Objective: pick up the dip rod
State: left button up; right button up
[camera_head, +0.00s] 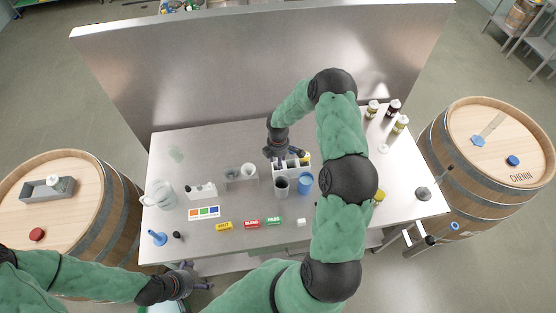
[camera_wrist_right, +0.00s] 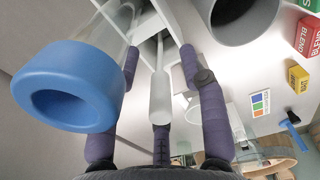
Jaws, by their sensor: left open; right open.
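A pale rod with a thicker whitish handle (camera_wrist_right: 160,98), which looks like the dip rod, stands in a white rack (camera_wrist_right: 178,38). In the head view the white rack (camera_head: 281,170) is near the middle of the steel table, and the rod cannot be made out there. My right gripper (camera_head: 284,152) is over the rack. In the right wrist view its purple fingers (camera_wrist_right: 160,62) are open on either side of the rod, with a visible gap to it. My left gripper (camera_head: 197,277) is open and empty at the table's front edge.
A blue-rimmed clear cylinder (camera_wrist_right: 67,88) and a grey cup (camera_head: 281,187) stand close to the rack. A pitcher (camera_head: 163,194), small coloured boxes (camera_head: 251,223) and bottles (camera_head: 394,108) are also on the table. Barrels (camera_head: 115,210) flank it; a steel panel (camera_head: 220,75) stands behind.

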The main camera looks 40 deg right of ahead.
jog(key=shift+f, duration=0.35)
grip_shut()
jog(key=shift+r, duration=0.2)
